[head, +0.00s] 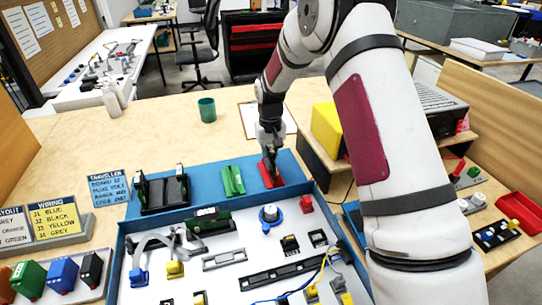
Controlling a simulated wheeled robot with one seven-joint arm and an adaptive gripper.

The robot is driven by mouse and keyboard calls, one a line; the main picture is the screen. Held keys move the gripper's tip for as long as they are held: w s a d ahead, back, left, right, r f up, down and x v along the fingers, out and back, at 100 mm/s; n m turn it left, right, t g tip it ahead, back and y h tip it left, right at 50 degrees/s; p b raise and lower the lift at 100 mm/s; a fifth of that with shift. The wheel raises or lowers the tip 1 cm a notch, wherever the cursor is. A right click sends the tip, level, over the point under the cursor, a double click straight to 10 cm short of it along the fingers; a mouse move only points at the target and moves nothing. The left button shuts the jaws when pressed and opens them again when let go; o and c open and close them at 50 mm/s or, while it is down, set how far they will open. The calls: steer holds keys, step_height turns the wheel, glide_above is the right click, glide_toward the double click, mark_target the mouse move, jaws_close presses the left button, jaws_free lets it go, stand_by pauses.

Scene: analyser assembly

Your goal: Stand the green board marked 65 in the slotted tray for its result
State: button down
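A green slotted tray (232,181) and a red slotted tray (265,178) lie side by side on the blue mat (291,172) behind the white work panel. My gripper (271,172) points down at the red tray and covers part of it. Its fingers are dark and small here, so I cannot tell whether they are open, or whether they hold a board. A dark green board-like part (209,221) sits at the back edge of the panel. No number 65 can be read on it or elsewhere. The green tray looks empty.
A black fixture (163,193) stands left of the trays, beside a blue traveller card (108,187). A yellow block (327,128) and a clipboard (248,118) lie behind. The blue-walled panel (224,281) carries several connectors and cables. My arm hides the right middle.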

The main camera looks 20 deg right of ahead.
mark_target(270, 148)
steer(key=shift+w+f+b, duration=0.15)
steer(key=shift+w+f, duration=0.15)
steer(key=shift+f, duration=0.35)
steer(key=shift+w+f+b, duration=0.15)
steer(key=shift+w+f, duration=0.1)
steer(key=shift+f, duration=0.35)
steer(key=c, duration=1.4)
jaws_free()
steer(key=shift+r, duration=0.1)
steer(key=shift+s+r+p, duration=0.15)
steer(key=shift+r+p, duration=0.25)
steer(key=shift+r, duration=0.45)
steer(key=shift+s+r+p, duration=0.1)
steer(key=shift+r+p, duration=0.3)
steer(key=shift+r, duration=0.4)
steer(key=shift+r+p, duration=0.35)
steer(key=shift+r, duration=0.55)
steer(key=shift+s+a+r, duration=0.2)
steer(key=shift+r, duration=0.25)
steer(key=shift+d+r+p, duration=0.1)
steer(key=shift+r+p, duration=0.05)
steer(key=shift+p, duration=0.2)
